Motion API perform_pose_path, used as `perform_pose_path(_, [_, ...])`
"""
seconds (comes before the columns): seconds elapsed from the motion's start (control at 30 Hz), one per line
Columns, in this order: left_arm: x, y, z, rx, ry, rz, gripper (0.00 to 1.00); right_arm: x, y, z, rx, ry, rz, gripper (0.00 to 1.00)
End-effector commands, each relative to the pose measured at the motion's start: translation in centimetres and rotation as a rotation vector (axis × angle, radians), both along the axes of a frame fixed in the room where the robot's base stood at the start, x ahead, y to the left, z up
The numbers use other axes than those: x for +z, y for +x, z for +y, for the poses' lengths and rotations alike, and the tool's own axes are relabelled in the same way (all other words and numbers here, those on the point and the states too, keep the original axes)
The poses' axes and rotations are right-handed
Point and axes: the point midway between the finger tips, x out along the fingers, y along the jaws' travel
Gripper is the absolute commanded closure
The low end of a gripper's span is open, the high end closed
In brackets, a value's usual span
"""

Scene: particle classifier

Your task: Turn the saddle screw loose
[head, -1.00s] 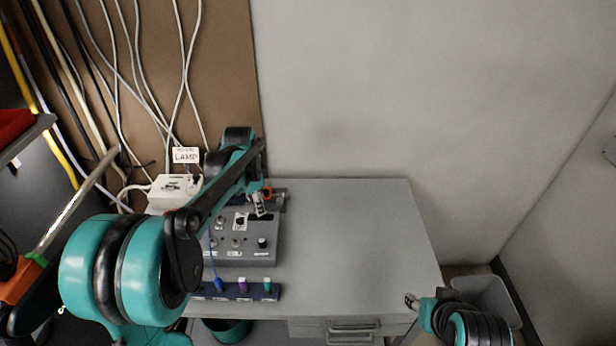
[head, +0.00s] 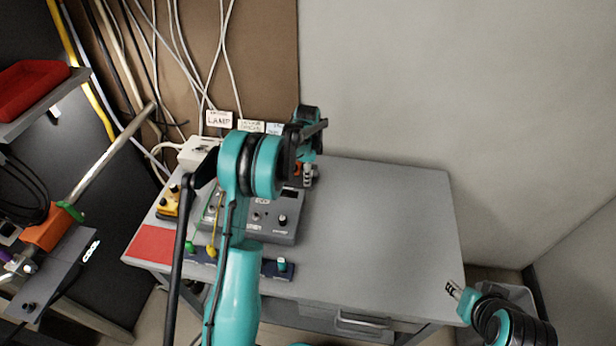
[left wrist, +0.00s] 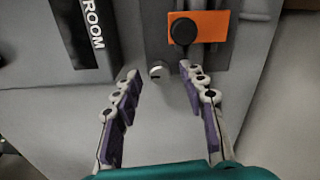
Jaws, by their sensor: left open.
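My left gripper (head: 308,174) is at the back of the grey table, beside the grey control box, largely behind my own arm. In the left wrist view its fingers (left wrist: 158,73) are open and point at a grey block. A small round silver screw head (left wrist: 157,71) shows between the fingertips, with a gap on both sides. An orange plate (left wrist: 199,27) with a round black knob (left wrist: 184,31) sits just beyond the right finger. I cannot tell for sure which of these is the saddle screw. My right gripper (head: 453,288) is off the table's front right corner, away from everything.
The grey control box (head: 276,217) and a strip with coloured plugs (head: 278,268) stand on the table's left half. A yellow box (head: 170,203) and a red mat (head: 152,245) lie further left. The table's right half (head: 390,230) is clear. Cables hang behind.

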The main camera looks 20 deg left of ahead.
Motion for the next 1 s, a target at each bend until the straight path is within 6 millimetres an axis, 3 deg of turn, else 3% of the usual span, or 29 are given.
perform_pose_path(0.33, [-0.54, 0.01, 0.00, 0.001, 0.000, 0.000, 0.58, -0.12, 0.01, 0.00, 0.000, 0.000, 0.000, 0.60])
perform_pose_path(0.5, [-0.53, 0.01, 0.00, 0.001, 0.000, 0.000, 1.00, -0.12, 0.01, 0.00, 0.000, 0.000, 0.000, 0.60])
perform_pose_path(1.0, [-0.53, 0.02, -0.01, 0.083, 0.000, 0.000, 1.00, -0.11, 0.00, 0.00, 0.000, 0.000, 0.000, 0.60])
